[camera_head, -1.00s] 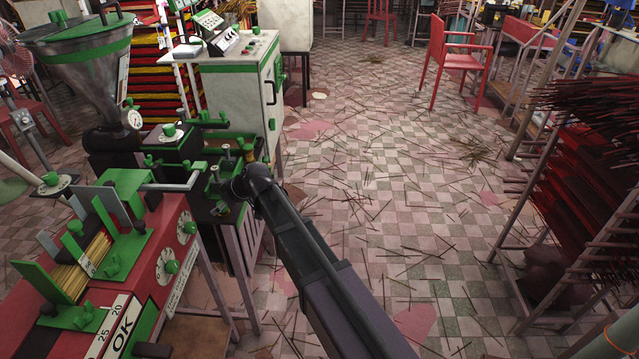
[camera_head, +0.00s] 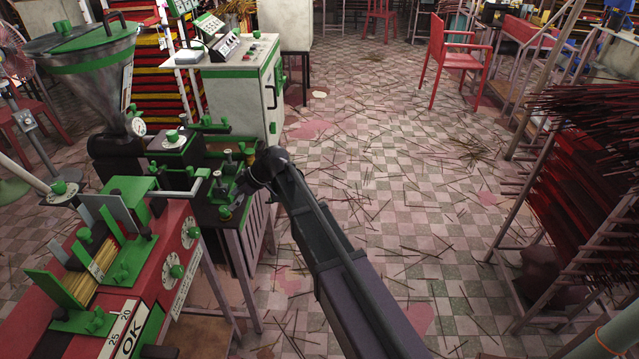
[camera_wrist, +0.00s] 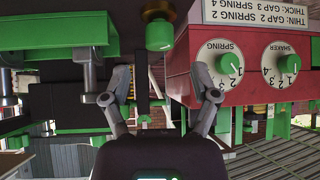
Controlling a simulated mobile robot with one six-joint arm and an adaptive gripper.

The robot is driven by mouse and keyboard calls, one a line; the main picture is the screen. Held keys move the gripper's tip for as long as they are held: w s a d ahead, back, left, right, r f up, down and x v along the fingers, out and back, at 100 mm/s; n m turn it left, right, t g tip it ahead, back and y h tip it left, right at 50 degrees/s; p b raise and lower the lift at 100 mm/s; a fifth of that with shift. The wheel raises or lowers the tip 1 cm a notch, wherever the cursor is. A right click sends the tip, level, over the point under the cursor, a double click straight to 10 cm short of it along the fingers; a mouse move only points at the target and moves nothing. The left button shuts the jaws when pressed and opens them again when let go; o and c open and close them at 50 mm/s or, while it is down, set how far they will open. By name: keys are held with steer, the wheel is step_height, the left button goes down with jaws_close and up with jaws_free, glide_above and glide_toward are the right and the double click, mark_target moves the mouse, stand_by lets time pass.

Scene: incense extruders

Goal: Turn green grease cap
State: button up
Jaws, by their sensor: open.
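A green cylindrical cap (camera_wrist: 159,35) on a dark and brass-coloured fitting shows at the top middle of the wrist view, which looks upside down. I take it for the grease cap. My gripper (camera_wrist: 162,82) is open and empty, one grey finger on each side of the picture. The cap lies beyond the fingertips, roughly centred between them, and no contact shows. In the head view my gripper (camera_head: 238,190) is small and dark, at the black and green extruder parts (camera_head: 222,160). I cannot pick out the same cap there for certain.
A red machine box (camera_head: 185,250) with white dials stands close by; it also shows in the wrist view (camera_wrist: 245,75). A steel hopper (camera_head: 90,70) and a white-green cabinet (camera_head: 240,90) stand behind. The tiled floor (camera_head: 390,170) is strewn with sticks.

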steer(key=p+v, duration=0.6)
steer(key=v, duration=0.2)
steer(key=s+d+m+h+p, duration=0.2)
steer(key=d+m, duration=0.1)
steer(key=d, duration=0.6)
steer(key=s+d+r+m+g+h+p, duration=0.1)
steer(key=s+d+m+h+p, duration=0.1)
steer(key=d, duration=0.8)
steer(key=shift+s+r+m+h+p, duration=0.25)
steer(key=shift+s+m+h+p, duration=0.25)
steer(key=shift+m, duration=0.7)
steer(key=shift+s, duration=0.1)
steer(key=s+d+f+m+t+h, duration=0.1)
steer(key=s+d+m+h, duration=0.3)
steer(key=s+d+m, duration=0.7)
steer(key=s+d, duration=0.1)
steer(key=d, duration=0.3)
steer(key=shift+t, duration=0.3)
steer(key=shift+s, duration=0.1)
